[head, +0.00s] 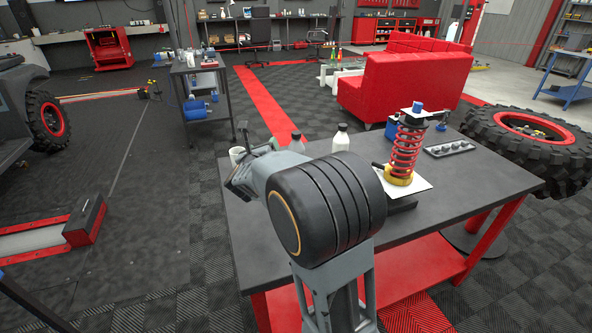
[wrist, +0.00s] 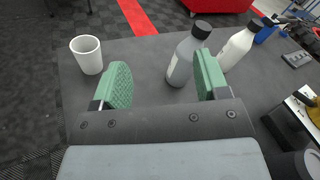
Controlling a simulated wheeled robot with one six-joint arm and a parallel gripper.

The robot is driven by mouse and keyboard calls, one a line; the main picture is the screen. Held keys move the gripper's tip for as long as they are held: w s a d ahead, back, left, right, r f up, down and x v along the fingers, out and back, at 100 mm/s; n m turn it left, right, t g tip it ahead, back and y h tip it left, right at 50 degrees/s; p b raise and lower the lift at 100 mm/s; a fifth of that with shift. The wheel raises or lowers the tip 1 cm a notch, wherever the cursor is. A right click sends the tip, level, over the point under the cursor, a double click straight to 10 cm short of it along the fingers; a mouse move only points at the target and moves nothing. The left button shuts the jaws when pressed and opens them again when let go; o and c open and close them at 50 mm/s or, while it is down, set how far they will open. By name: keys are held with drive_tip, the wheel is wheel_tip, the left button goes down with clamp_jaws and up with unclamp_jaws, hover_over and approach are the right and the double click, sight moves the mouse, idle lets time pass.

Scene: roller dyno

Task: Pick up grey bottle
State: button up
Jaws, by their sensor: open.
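The grey bottle (wrist: 184,62) stands upright on the dark table in the wrist view, with a black cap. Its top also shows in the head view (head: 297,143), with the lower part hidden behind my arm. My gripper (wrist: 160,82) is open, with green pads on both fingers. The bottle stands just beyond the fingertips, nearer the right finger, which overlaps it in the picture. Nothing is held between the fingers. In the head view my gripper (head: 240,172) is partly hidden by my own arm.
A white bottle (wrist: 238,46) stands right of the grey one. A white cup (wrist: 88,56) stands to the left near the table edge. A red spring damper (head: 405,150) and a grey tray (head: 449,149) sit on the table's right side. A blue object (wrist: 265,32) stands behind.

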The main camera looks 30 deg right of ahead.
sight(295, 139)
drive_tip(key=d+f+m+g+h, duration=0.1)
drive_tip(key=d+m, duration=0.1)
drive_tip(key=d, duration=0.1)
drive_tip(key=w+d+f+m+g+h, duration=0.1)
drive_tip(key=d+m, duration=0.2)
drive_tip(key=d, duration=0.1)
drive_tip(key=w+d+f+m+g+h+b, duration=0.1)
drive_tip(key=d+f+m+h, duration=0.1)
drive_tip(key=d+m, duration=0.1)
drive_tip(key=shift+w+d+g, duration=0.2)
drive_tip(key=shift+g, duration=0.1)
drive_tip(key=shift+p+x, duration=0.4)
drive_tip(key=shift+x, duration=2.8)
drive_tip(key=shift+w, duration=0.1)
drive_tip(key=shift+c, duration=0.2)
clamp_jaws()
drive_tip(key=shift+r, duration=0.15)
